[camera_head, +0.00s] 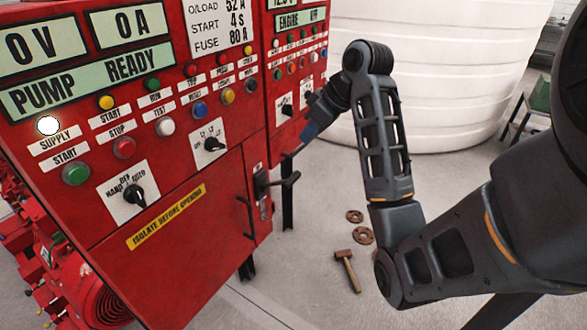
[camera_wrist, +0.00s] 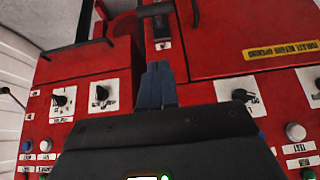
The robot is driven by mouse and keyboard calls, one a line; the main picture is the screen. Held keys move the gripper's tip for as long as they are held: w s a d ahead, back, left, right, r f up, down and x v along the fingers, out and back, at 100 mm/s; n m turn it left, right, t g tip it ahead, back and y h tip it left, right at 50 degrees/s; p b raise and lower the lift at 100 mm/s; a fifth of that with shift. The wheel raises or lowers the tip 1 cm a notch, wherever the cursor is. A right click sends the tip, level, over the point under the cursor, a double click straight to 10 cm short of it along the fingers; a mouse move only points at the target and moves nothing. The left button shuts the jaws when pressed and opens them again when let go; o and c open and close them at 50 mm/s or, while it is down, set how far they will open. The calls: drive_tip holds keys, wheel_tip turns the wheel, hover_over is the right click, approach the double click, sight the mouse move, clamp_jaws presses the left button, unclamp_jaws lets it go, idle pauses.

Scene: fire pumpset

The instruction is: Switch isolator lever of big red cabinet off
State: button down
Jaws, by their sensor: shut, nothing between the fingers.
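The big red cabinet (camera_head: 200,220) fills the left of the head view. In the wrist view, which is upside down, the lever (camera_wrist: 156,10) is a dark bar at the top centre, beyond my fingertips. My gripper (camera_head: 308,132) is near the cabinet's right side, above the lever in the head view. Its blue-grey fingers (camera_wrist: 157,72) are shut and empty, apart from the lever. The arm partly hides the gripper in the head view.
A second, smaller red cabinet (camera_head: 284,70) stands behind, with knobs and a dark handle (camera_wrist: 75,47). A black door handle (camera_head: 245,216) lies left of the lever. A white tank (camera_head: 450,70) is behind. A hammer (camera_head: 346,268) and rusty discs (camera_head: 362,235) lie on the floor.

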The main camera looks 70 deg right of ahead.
drive_tip(key=shift+f, duration=0.1)
drive_tip(key=b, duration=0.2)
hover_over(294, 180)
drive_tip(key=f, duration=0.7)
drive_tip(key=shift+w+f, duration=0.2)
drive_tip(key=shift+f, duration=0.1)
wheel_tip(294, 180, down, 3)
drive_tip(key=shift+s+f, duration=0.1)
drive_tip(key=shift+f, duration=0.1)
drive_tip(key=shift+s+f, duration=0.1)
drive_tip(key=shift+f, duration=0.55)
drive_tip(key=shift+f, duration=0.1)
